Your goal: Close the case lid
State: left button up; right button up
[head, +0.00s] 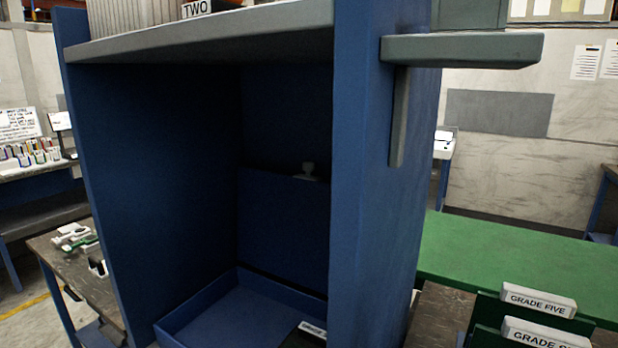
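A blue open box (192,315), which looks like the case, sits low inside a large blue cabinet. Its near right part is cut off by the cabinet's side wall and the frame's bottom edge. A blue panel (283,222) stands upright behind the box and looks like its raised lid. A dark gap runs between the panel and the box rim, and I cannot see a hinge. A small pale knob (309,169) shows at the panel's top edge. Neither of my grippers is in view.
The cabinet's right wall (365,180) and grey top shelf (215,35) frame the opening. A grey side shelf (460,50) juts out right. A green table (520,260) with grade labels (540,301) stands at right. A worktable (85,265) with small items is at left.

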aim_at(283, 221)
jog(key=z, duration=0.3)
jog(key=j+z, duration=0.35)
jog(key=z, duration=0.15)
jog(key=j+z, duration=0.35)
jog(key=z, duration=0.15)
jog(key=k+j+z, duration=0.2)
jog(key=j, duration=0.2)
jog(key=k+j+z, duration=0.2)
jog(key=j, duration=0.2)
jog(key=k+j, duration=0.2)
jog(key=j, duration=0.2)
jog(key=k+j, duration=0.2)
jog(key=j, duration=0.25)
jog(key=k+j+z, duration=0.1)
jog(key=k+j, duration=0.15)
jog(key=j, duration=0.15)
